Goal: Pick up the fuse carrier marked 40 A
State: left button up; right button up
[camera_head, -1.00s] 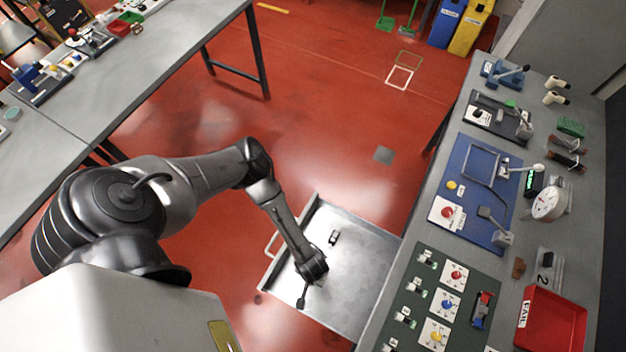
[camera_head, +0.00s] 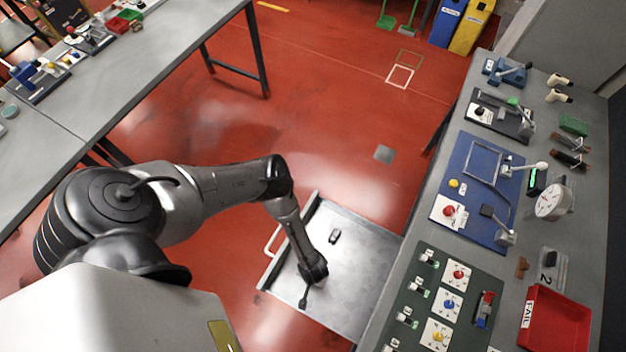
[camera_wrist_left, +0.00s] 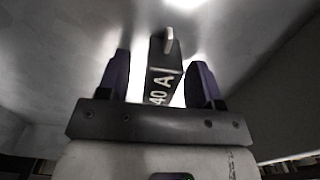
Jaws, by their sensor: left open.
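The fuse carrier marked 40 A (camera_wrist_left: 162,86) is dark with white lettering and a pale tab at its far end. In the left wrist view it lies between the two fingers of my left gripper (camera_wrist_left: 161,68), which is open. A gap shows on each side of the carrier, narrower on the left. In the head view my left gripper (camera_head: 308,286) is low over the open metal drawer (camera_head: 365,255); its fingers are too small there to make out. A small dark object (camera_head: 334,237) lies in the drawer beyond it; its marking cannot be read.
The drawer's raised walls surround the hand. The workbench (camera_head: 545,262) on the right carries a green panel (camera_head: 403,290), a blue panel (camera_head: 482,190) and a red tray (camera_head: 552,333). Another bench (camera_head: 110,75) stands at upper left. Open red floor lies between.

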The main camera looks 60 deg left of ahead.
pick_arm(q)
jog(key=c, duration=1.1)
jog(key=shift+o, duration=0.2)
